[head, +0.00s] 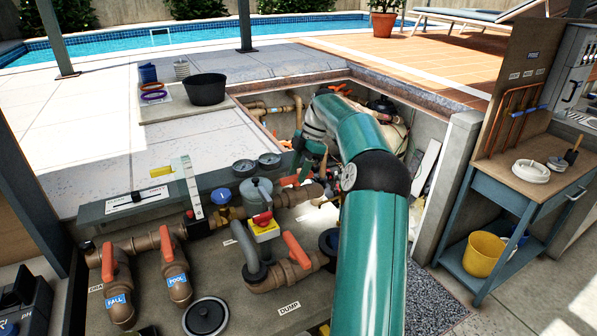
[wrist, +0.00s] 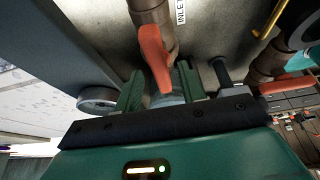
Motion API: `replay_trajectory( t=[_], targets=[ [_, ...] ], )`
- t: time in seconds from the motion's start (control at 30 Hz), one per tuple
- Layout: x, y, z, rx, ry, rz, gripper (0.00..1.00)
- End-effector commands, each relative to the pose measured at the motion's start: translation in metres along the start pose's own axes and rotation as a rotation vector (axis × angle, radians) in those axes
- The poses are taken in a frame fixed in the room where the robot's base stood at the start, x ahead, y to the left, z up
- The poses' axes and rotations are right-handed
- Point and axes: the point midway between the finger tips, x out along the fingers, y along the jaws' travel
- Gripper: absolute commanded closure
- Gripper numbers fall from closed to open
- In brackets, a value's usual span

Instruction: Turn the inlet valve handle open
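The inlet valve handle (wrist: 156,55) is an orange-red lever on a brown pipe (wrist: 148,10), beside a white label reading "INLE", cut off at the frame's top. In the wrist view the lever points down the picture, roughly in line with the visible pipe. My gripper (wrist: 161,70) is open, with one green finger on each side of the lever's free end. A gap shows on both sides, though contact lower down is hard to judge. In the head view my gripper (head: 308,152) is down by the pit's pipework, largely hidden by my arm.
Other orange-handled valves, labelled FALL (head: 109,262), POOL (head: 168,243) and DUMP (head: 297,249), stand nearby. A round gauge (wrist: 97,98) is left of my gripper in the wrist view. A grey post (wrist: 221,73) stands close on the right. A workbench (head: 530,185) stands right of the pit.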

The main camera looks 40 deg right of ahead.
Motion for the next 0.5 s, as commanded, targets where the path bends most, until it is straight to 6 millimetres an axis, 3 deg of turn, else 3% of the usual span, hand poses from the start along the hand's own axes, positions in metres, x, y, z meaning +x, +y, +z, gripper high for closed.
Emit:
replay_trajectory(
  t=[0.3,0.5],
  targets=[
    [-0.049,0.001,0.000,0.000,-0.001,0.002,0.60],
    [-0.066,0.000,0.000,0.000,0.000,0.000,0.60]
  ],
)
